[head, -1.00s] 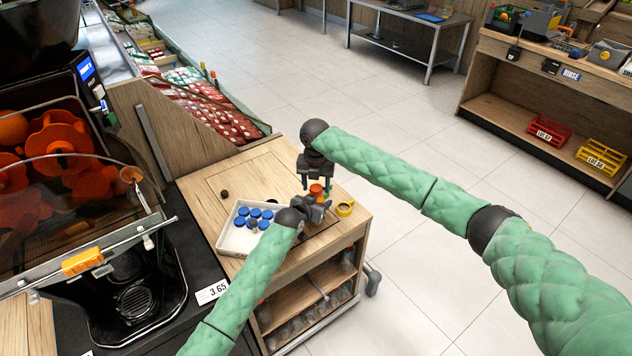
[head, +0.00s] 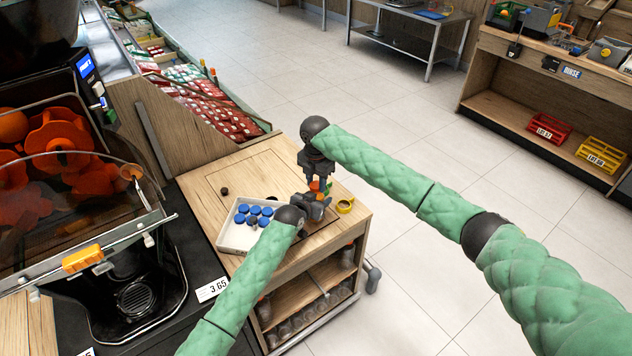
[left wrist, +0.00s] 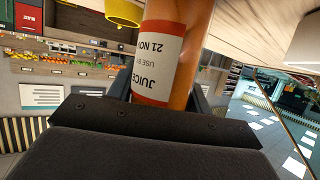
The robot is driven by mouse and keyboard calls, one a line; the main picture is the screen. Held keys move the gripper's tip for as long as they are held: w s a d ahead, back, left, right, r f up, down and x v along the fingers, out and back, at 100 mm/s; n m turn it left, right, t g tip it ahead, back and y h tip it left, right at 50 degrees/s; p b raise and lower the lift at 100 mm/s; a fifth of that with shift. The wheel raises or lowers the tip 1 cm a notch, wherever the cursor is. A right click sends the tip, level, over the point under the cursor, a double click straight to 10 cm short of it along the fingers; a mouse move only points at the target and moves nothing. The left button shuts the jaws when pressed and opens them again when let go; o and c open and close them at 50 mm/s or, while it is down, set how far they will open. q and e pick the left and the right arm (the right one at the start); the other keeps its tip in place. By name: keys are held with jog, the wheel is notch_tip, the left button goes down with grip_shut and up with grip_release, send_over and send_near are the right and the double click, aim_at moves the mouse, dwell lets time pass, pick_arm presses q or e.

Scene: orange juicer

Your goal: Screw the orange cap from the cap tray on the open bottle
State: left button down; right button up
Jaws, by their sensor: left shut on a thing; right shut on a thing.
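My left gripper (head: 316,208) is shut on the bottle, low at the right part of the wooden counter. In the left wrist view the bottle (left wrist: 172,50) is filled with orange juice and has a white and red label; its top is out of that view. My right gripper (head: 319,184) points down right above the left gripper, shut on a small orange piece (head: 314,186), apparently the orange cap. The fingers hide much of it, so I cannot tell how it sits on the bottle's neck. The white cap tray (head: 234,240) holds several blue caps, left of the grippers.
A yellow ring (head: 345,206) lies right of the grippers near the counter edge. A small dark round piece (head: 224,191) lies behind the tray. The juicer (head: 90,190) stands at the left. The back of the wooden counter (head: 265,165) is clear.

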jog(key=shift+m, duration=0.5)
jog(key=o, duration=1.1)
jog(key=shift+c, duration=0.2)
jog(key=shift+r, duration=0.1)
jog(key=shift+r, duration=2.2)
jog(key=shift+r, duration=0.1)
jog(key=shift+c, duration=0.4)
